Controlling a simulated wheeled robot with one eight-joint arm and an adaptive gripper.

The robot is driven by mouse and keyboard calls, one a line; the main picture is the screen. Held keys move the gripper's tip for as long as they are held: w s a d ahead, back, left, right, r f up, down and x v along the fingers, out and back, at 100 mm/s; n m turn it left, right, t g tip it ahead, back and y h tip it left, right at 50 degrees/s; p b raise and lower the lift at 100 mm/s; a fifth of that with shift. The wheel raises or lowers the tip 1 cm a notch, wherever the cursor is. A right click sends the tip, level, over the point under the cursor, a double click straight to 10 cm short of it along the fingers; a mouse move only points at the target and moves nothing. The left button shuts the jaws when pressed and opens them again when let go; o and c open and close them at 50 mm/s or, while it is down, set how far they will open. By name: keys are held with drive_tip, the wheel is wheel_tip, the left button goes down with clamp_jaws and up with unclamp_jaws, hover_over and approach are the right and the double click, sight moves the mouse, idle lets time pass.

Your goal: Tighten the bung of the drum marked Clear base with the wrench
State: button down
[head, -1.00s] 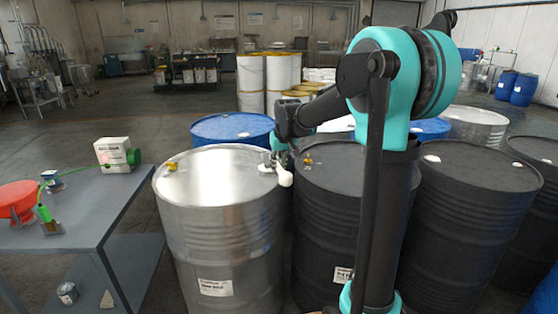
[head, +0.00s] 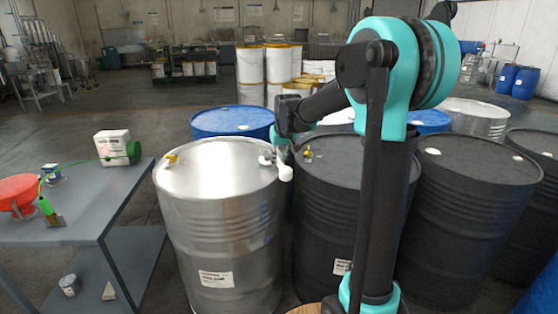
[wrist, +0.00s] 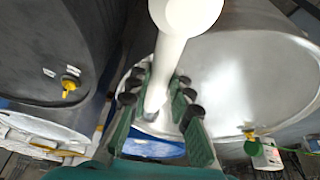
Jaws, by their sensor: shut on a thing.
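My gripper (head: 277,150) is shut on a white wrench (head: 285,172) above the right rim of a bare steel drum (head: 222,225). In the wrist view the white wrench (wrist: 165,60) runs between the fingers (wrist: 160,97), its thick end towards the camera. A small white piece (head: 264,160) shows on the drum top just left of the gripper; I cannot tell whether it is the bung or the wrench's end, nor whether they touch. A yellow fitting (head: 172,158) sits on the drum's far left. The drum's label (head: 215,279) is too small to read.
A black drum (head: 345,225) with a yellow fitting (head: 308,153) stands close on the right, with more black drums beyond. A blue drum (head: 232,121) is behind. A grey table (head: 85,228) with a red bowl (head: 17,193) and white box (head: 112,146) stands left.

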drive_tip(key=shift+f, duration=1.8)
idle(0.8)
drive_tip(key=shift+a, duration=0.1)
drive_tip(key=shift+s+a+m+h, duration=0.2)
drive_tip(key=shift+a+m+h, duration=0.3)
drive_tip(key=shift+a+m, duration=1.05)
drive_tip(key=shift+a, duration=0.6)
drive_tip(key=shift+a, duration=0.1)
drive_tip(key=shift+w+a+m+h, duration=0.15)
drive_tip(key=shift+a+m+h, duration=0.25)
drive_tip(key=shift+a+m, duration=0.5)
drive_tip(key=shift+w+a+m+h, duration=0.2)
drive_tip(key=shift+a+m, duration=0.2)
drive_tip(key=shift+a, duration=0.25)
drive_tip(key=shift+w+a+m+h, duration=0.2)
drive_tip(key=shift+a+m, duration=0.15)
drive_tip(key=shift+a, duration=0.25)
